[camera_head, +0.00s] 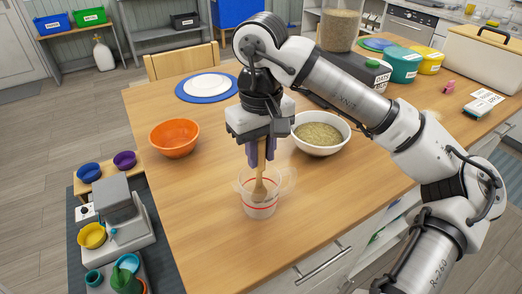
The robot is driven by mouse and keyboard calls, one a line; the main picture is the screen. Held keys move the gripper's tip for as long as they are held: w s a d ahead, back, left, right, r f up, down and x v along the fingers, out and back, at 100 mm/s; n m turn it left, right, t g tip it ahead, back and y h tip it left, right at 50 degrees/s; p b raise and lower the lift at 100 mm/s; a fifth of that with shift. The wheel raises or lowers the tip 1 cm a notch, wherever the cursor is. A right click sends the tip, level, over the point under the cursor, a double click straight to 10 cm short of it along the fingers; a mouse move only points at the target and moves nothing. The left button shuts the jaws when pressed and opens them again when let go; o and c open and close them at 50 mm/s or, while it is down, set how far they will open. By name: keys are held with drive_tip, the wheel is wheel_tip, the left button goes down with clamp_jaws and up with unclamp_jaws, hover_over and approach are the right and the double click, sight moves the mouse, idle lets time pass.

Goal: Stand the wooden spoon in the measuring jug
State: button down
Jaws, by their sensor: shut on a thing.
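The wooden spoon (260,185) hangs upright, handle up, with its bowl end low inside the measuring jug. The measuring jug (259,208) is clear with a red line and stands on the wooden table near the front edge. My gripper (261,158) is directly above the jug, pointing down, with its purple fingers shut on the spoon's handle. The top of the handle is hidden by the gripper. I cannot tell whether the spoon touches the jug's bottom.
An orange bowl (174,138) stands left of my gripper and a white bowl (320,134) of greenish food close on its right. A white plate on a blue one (207,87) lies behind. Several tubs stand at the back right. The table's front left is clear.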

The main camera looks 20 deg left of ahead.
drive_tip(key=shift+f, duration=0.35)
drive_tip(key=shift+f+b, duration=0.15)
drive_tip(key=shift+b, duration=0.15)
drive_tip(key=c, duration=1.2)
unclamp_jaws()
drive_tip(key=shift+o, duration=0.2)
drive_tip(key=shift+r, duration=0.2)
wheel_tip(320, 180, up, 12)
drive_tip(key=shift+r, duration=0.1)
